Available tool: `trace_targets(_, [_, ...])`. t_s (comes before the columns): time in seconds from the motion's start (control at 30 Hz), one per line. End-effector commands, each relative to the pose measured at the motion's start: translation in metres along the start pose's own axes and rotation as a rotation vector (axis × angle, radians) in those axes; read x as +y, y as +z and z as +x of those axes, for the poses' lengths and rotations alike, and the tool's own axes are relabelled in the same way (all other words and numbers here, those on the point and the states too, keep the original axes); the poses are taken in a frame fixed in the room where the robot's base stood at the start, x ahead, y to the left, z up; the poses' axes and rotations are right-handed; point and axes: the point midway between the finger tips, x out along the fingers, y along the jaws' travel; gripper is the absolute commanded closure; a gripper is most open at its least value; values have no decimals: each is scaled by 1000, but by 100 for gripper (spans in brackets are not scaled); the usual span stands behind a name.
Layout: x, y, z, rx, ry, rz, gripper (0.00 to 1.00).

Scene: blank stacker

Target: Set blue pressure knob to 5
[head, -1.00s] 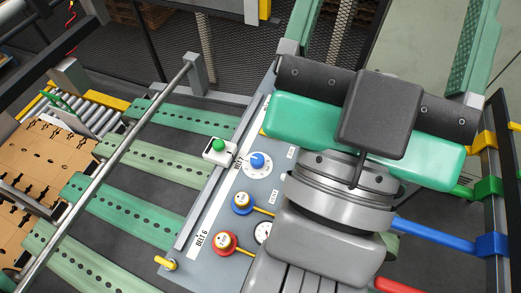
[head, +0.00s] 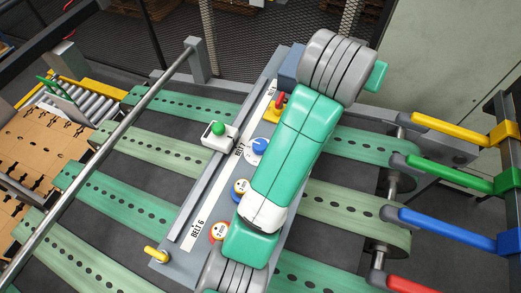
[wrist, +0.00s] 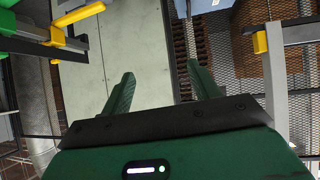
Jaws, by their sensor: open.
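A blue knob (head: 260,146) stands on the grey control panel, just right of the green push button, in the head view. The arm covers part of the panel beside it, and I cannot read the scale or its setting now. My gripper (wrist: 161,85) shows only in the wrist view. Its two green fingers are apart with nothing between them, and they face a pale wall panel and a mesh fence. The gripper is out of the head view, and the knob is not in the wrist view.
Coloured bars (head: 450,128) stand at right. A metal rail (head: 120,150) crosses the left.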

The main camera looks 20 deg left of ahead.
Motion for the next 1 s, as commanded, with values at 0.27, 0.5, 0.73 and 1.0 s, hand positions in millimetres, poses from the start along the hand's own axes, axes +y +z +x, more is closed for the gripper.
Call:
trace_targets(0.27, [-146, 175, 48, -819, -172, -215, 39])
trace_targets(0.5, [-167, 197, 35, -944, -200, -267, 39])
trace_targets(0.73, [-168, 225, 55, -944, -199, -267, 39])
trace_targets(1.0, [-170, 257, 78, -940, -199, -265, 39])
